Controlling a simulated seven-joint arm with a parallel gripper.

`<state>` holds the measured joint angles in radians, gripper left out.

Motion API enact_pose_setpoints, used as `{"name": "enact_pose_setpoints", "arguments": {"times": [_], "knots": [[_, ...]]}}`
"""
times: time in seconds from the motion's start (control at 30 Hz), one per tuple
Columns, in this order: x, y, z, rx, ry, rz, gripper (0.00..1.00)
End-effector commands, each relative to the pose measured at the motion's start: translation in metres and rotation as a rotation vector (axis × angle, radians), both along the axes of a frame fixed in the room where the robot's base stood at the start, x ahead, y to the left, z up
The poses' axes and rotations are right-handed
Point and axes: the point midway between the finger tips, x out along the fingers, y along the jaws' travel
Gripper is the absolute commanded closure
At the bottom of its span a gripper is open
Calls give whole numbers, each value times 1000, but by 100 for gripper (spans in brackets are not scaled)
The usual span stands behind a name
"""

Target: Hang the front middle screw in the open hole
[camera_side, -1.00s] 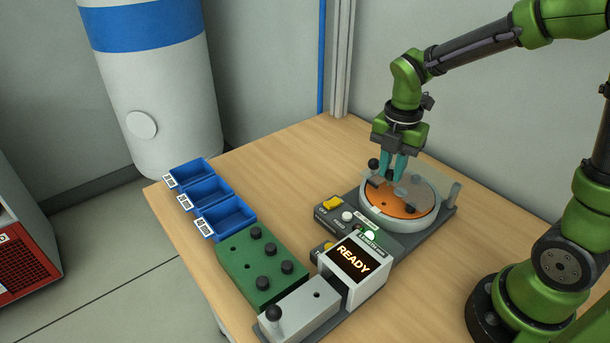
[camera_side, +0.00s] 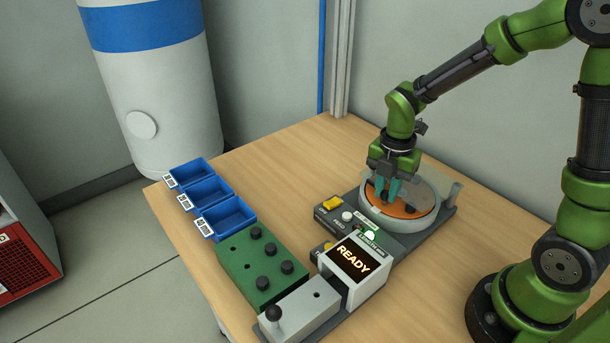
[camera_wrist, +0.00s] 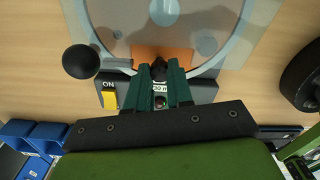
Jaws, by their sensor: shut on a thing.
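My gripper (camera_side: 388,192) is down at the orange plate of the round dish (camera_side: 437,206), with its teal fingers pointing down.
A clear cover (camera_side: 450,187) lies over part of the dish. A control box with a READY screen (camera_side: 352,259), a grey block (camera_side: 298,308) and blue bins (camera_side: 228,216) stand nearby.

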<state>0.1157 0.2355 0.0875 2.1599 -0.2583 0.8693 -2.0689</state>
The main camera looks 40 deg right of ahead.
Motion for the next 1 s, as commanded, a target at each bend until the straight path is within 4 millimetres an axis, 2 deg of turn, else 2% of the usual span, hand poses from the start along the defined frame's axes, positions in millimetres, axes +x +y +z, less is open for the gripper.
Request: {"name": "enact_pose_setpoints", "arguments": {"times": [0.17, 0.2, 0.27, 0.53, 0.67, 0.77, 1.0], "knots": [[0, 0, -3, 1, 1, -1, 100], [0, 0, -3, 1, 1, -1, 74], [0, 0, -3, 1, 1, 0, 68], [0, 0, -2, 0, 0, 0, 68], [1, 0, 8, 0, -3, 0, 68], [1, 0, 25, 0, -6, -1, 68], [1, 0, 79, 0, -6, 0, 68]]}}
